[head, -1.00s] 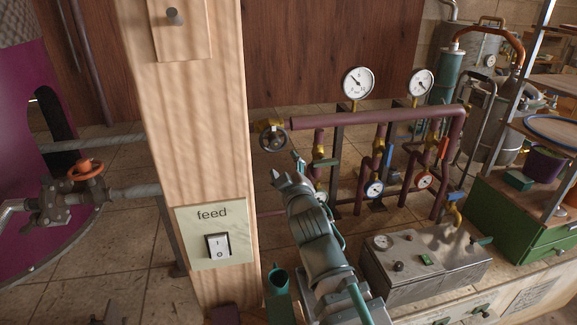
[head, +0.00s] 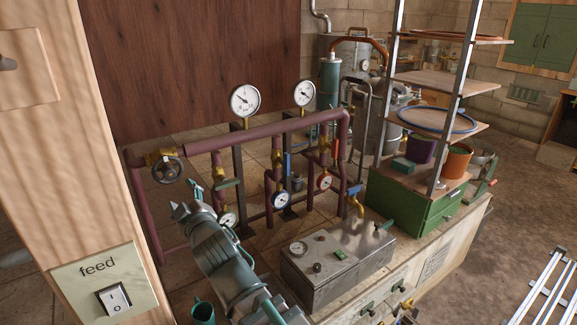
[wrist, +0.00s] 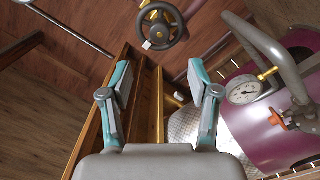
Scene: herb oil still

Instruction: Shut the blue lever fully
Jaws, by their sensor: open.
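The blue lever (head: 287,163) stands roughly upright beside the middle branch of the maroon pipe rack, above a white dial. A smaller blue handle (head: 354,189) sits at the brass tap on the right. My gripper (head: 187,202) is in front of the left end of the rack, left of the blue lever and apart from it. In the wrist view my gripper (wrist: 160,78) has its two teal-tipped fingers spread with nothing between them. The wrist view does not show the blue lever.
Close by are a black handwheel (head: 167,170), a green lever (head: 228,183) and an orange-red lever (head: 334,146). A grey metal box (head: 335,265) stands in front of the rack. A wooden post (head: 75,150) with a feed switch is at left; a green cabinet (head: 415,210) is right.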

